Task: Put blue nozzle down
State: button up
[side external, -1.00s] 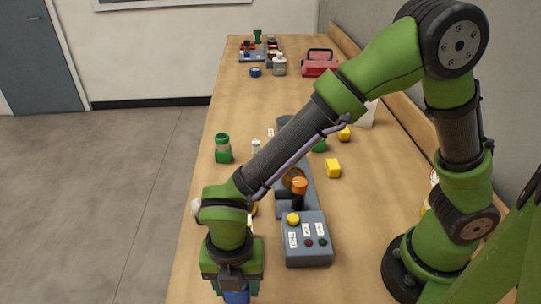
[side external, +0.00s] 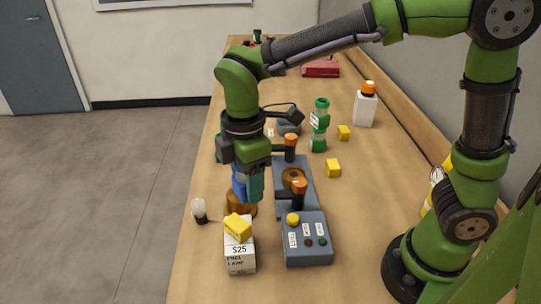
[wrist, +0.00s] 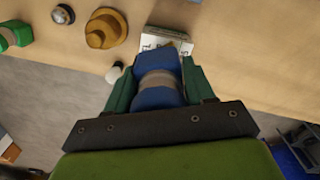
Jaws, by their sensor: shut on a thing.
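My gripper (side external: 247,186) is shut on the blue nozzle (side external: 238,188), which hangs between the green fingers with its lower end pointing down. In the wrist view the blue nozzle (wrist: 155,97) shows a pale grey band around its middle. In the side view the nozzle is just above or in front of a round brown piece (side external: 241,207) on the table. I cannot tell whether they touch there; in the wrist view the brown piece (wrist: 106,28) appears apart from the nozzle.
A white box marked $25 (side external: 240,256) with a yellow block (side external: 238,226) on top stands near the front edge. A small bulb (side external: 199,210) is left of it. A grey control box (side external: 307,245) with levers is right.

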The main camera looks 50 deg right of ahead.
jog(key=w+d+r+m, duration=0.5)
jog(key=d+r, duration=0.2)
jog(key=d, duration=0.2)
jog(key=w+d+r+m, duration=0.5)
jog(key=d+r+m, duration=0.1)
jog(key=d, duration=0.3)
jog(key=w+d+f+n, duration=0.3)
jog(key=w+d+f, duration=0.45)
jog(key=f, duration=0.25)
jog(key=w+d+f+n, duration=0.2)
jog(key=w+d+f, duration=0.5)
jog(key=w+f, duration=0.25)
jog(key=shift+n, duration=0.4)
jog(key=f, duration=1)
jog(key=shift+s+a+f, duration=0.15)
jog(key=shift+s+a, duration=0.05)
jog(key=shift+s, duration=0.1)
jog(key=shift+f, duration=0.15)
jog(key=o, duration=1.2)
